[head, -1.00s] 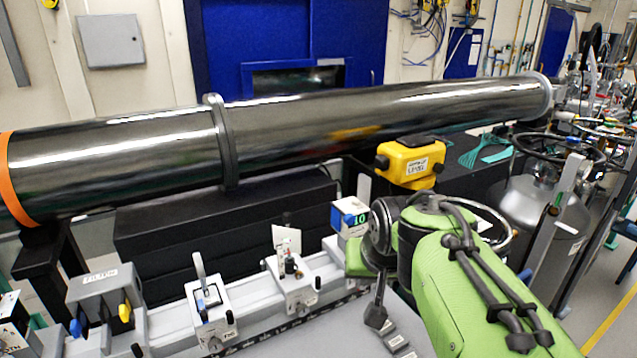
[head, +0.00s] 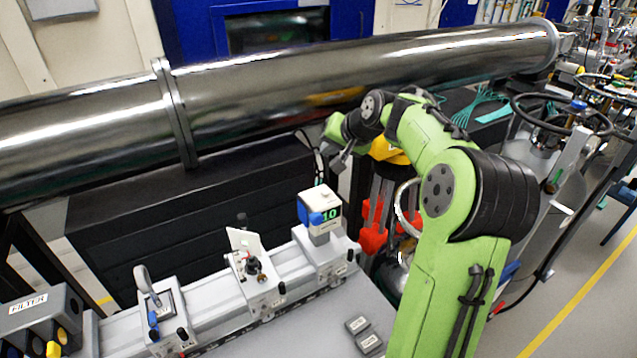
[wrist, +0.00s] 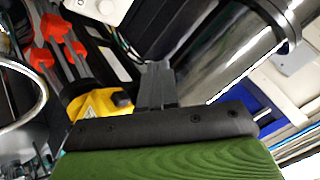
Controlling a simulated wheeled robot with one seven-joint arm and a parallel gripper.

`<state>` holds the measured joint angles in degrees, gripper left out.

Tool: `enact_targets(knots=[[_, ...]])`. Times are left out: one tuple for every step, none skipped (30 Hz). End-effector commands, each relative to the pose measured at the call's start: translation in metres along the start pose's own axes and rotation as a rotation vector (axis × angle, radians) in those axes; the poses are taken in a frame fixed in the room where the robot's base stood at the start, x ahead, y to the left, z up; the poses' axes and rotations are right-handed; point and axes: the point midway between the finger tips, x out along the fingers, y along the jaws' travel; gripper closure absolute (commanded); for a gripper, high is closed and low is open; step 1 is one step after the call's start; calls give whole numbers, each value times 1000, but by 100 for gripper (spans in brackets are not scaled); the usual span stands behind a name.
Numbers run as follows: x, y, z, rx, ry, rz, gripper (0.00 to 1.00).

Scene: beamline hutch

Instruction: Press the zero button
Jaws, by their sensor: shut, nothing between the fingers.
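No button can be read as the zero button in these views. Two small grey labelled blocks, one (head: 357,324) behind the other (head: 369,342), lie on the bench plate; their labels are too small to read. A white box with a green "10" display (head: 328,215) and a blue part on its side stands at the right end of the rail. My gripper (head: 338,162) is raised behind and above this box, near the big dark pipe, well away from the blocks. In the wrist view my gripper (wrist: 155,75) is shut and empty.
The polished pipe (head: 300,85) crosses behind. A yellow device (head: 388,152) and a red-footed stand (head: 373,238) are close to my arm. The bench plate before the rail is largely clear.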

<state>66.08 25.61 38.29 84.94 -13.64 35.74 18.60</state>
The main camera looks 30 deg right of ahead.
Motion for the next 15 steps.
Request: enact_targets(knots=[[0, 0, 1, -1, -1, 0, 100], [0, 0, 1, -1, -1, 0, 100], [0, 0, 1, -1, -1, 1, 100], [1, 0, 1, -1, -1, 1, 100], [1, 0, 1, -1, -1, 1, 100], [1, 0, 2, -2, -2, 1, 100], [2, 1, 2, -2, -2, 1, 100], [3, 2, 3, -2, -2, 1, 100], [4, 3, 4, -2, -2, 1, 100], [6, 4, 5, -1, -2, 1, 100], [8, 6, 7, -2, -2, 1, 100], [11, 8, 9, -1, -2, 1, 100], [14, 10, 11, -2, -3, 1, 100], [17, 12, 13, -2, -3, 1, 100], [21, 15, 17, -2, -3, 1, 100]])
